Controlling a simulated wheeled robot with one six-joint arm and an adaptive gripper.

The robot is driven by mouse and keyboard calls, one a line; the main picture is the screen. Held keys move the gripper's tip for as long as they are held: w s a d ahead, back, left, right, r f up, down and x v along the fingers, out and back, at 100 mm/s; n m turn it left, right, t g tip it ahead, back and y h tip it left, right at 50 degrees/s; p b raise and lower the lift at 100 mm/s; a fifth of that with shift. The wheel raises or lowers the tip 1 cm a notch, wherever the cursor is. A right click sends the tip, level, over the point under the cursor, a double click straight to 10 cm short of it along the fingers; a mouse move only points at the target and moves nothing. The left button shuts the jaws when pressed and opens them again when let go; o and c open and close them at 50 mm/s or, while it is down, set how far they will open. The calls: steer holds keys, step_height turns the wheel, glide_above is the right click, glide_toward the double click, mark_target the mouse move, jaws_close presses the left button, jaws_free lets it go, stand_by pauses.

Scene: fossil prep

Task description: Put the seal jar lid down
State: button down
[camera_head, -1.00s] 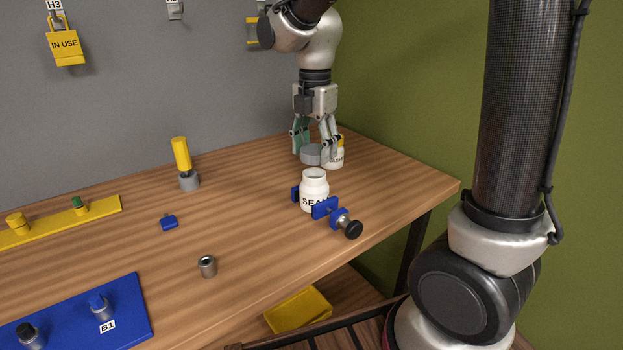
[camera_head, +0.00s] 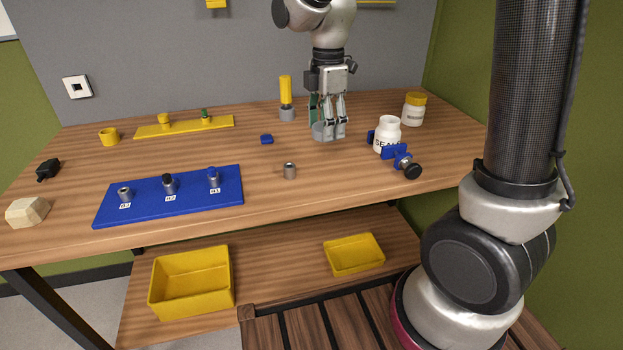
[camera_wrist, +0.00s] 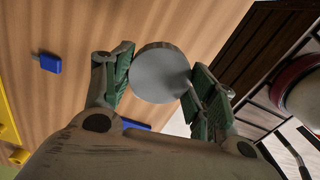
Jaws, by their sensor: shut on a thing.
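The seal jar lid (camera_head: 320,131) is a flat grey disc. My gripper (camera_head: 329,130) is shut on it, fingers pointing down, with the lid low over the table left of the open jar; I cannot tell whether it touches the wood. In the wrist view the lid (camera_wrist: 160,72) sits between the green finger pads (camera_wrist: 163,82). The white seal jar (camera_head: 386,136) stands upright and open in a blue clamp (camera_head: 394,153) with a black knob.
A yellow-capped white jar (camera_head: 413,109) stands behind the clamp. A yellow-handled tool (camera_head: 286,92) stands just left of my gripper. A small blue block (camera_head: 267,139) and metal cylinder (camera_head: 290,171) are nearby. The wooden table (camera_head: 335,160) is bare in front of the lid.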

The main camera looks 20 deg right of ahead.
mark_target(325, 171)
step_height(325, 171, down, 10)
steer(key=shift+w, duration=0.1)
stand_by(0.4)
steer(key=shift+f, duration=0.15)
steer(key=shift+c, duration=2.4)
jaws_free()
step_height(325, 171, up, 12)
steer(key=shift+r, duration=0.2)
steer(key=s+d+r+m+t, duration=0.2)
steer(key=s+d+r+m, duration=0.1)
steer(key=s+d+m, duration=0.4)
steer(key=s+d+r+m+t, duration=0.2)
steer(key=s+d+m, duration=0.6)
steer(key=s+m, duration=0.4)
steer(key=shift+s+r+m, duration=0.4)
steer(key=shift+s+r, duration=0.35)
steer(key=shift+s, duration=0.15)
